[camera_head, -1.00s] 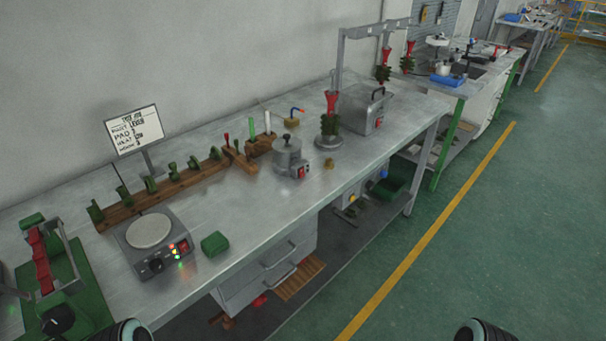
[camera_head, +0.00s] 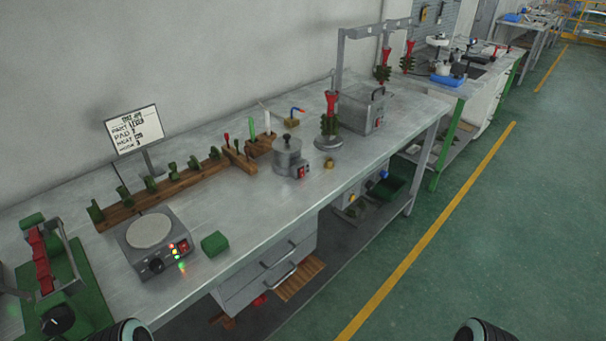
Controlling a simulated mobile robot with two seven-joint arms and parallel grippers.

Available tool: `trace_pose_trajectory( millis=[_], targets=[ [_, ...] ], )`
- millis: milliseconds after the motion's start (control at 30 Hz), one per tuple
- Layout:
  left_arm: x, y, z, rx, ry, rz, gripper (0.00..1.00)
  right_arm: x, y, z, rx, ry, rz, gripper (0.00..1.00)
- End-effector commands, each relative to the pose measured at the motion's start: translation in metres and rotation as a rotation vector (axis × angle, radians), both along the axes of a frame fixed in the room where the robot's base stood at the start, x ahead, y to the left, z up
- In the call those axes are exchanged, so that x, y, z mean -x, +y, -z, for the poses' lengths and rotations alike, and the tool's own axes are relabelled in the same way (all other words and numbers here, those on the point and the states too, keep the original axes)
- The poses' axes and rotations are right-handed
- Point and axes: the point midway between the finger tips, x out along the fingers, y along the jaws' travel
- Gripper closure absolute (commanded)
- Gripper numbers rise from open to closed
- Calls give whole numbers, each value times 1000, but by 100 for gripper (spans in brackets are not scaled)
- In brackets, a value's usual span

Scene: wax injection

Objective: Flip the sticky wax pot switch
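The sticky wax pot appears to be the small grey lidded metal pot (camera_head: 286,157) with a black knob, standing on the middle of the metal bench. Its red switch (camera_head: 303,171) is on a small panel at the pot's right front side; its position is too small to tell. At the bottom edge, dark rounded parts of my arms show at left and right. They are well in front of the pot and apart from it. Neither gripper's fingers are in view.
On the bench (camera_head: 225,205) stand a hot plate (camera_head: 150,232) with lit lamps, a green block (camera_head: 214,243), a wooden rack (camera_head: 165,188) of green pieces, a sign (camera_head: 134,130) and a stand with a red-topped green tree (camera_head: 330,115). Green floor (camera_head: 480,250) at right is clear.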

Motion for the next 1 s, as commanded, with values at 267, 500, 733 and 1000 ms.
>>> trace_pose_trajectory(
  millis=[267,500,733,1000],
  targets=[
    [0,0,0,0,0,0,100,0,0,0,0,0,0,42],
    [0,0,0,0,0,0,100,0,0,0,0,0,0,100],
    [0,0,0,0,0,0,100,0,0,0,0,0,0,100],
    [0,0,0,0,0,0,100,0,0,0,0,0,0,100]
  ],
)
